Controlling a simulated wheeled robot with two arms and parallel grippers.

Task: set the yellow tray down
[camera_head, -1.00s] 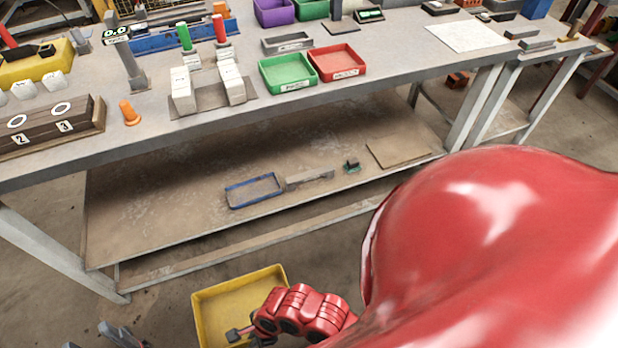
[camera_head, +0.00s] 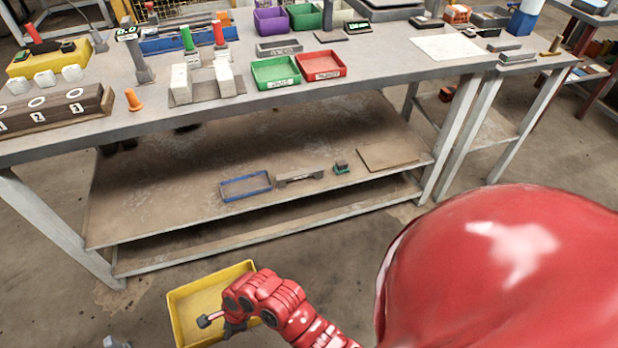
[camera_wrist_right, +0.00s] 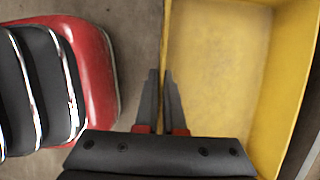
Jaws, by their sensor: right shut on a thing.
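The yellow tray (camera_head: 184,300) is shallow and looks empty. It is in front of the bench, low in the head view, with part of it behind my right arm. My right gripper (camera_head: 220,322) is shut on one side wall of the tray. In the right wrist view the two dark fingers (camera_wrist_right: 166,90) pinch that wall, and the tray's bare inside (camera_wrist_right: 215,60) lies to their right. The tray looks roughly level; its height above the floor is hard to tell. Only a grey tip of my left gripper (camera_head: 116,342) shows at the bottom edge.
The bench (camera_head: 385,70) holds a green bin (camera_head: 275,73), a red bin (camera_head: 321,67), white blocks and a pale sheet (camera_head: 447,48). Its lower shelf (camera_head: 150,200) carries a blue frame (camera_head: 245,187) and small parts, with bare board at left. Concrete floor lies in front.

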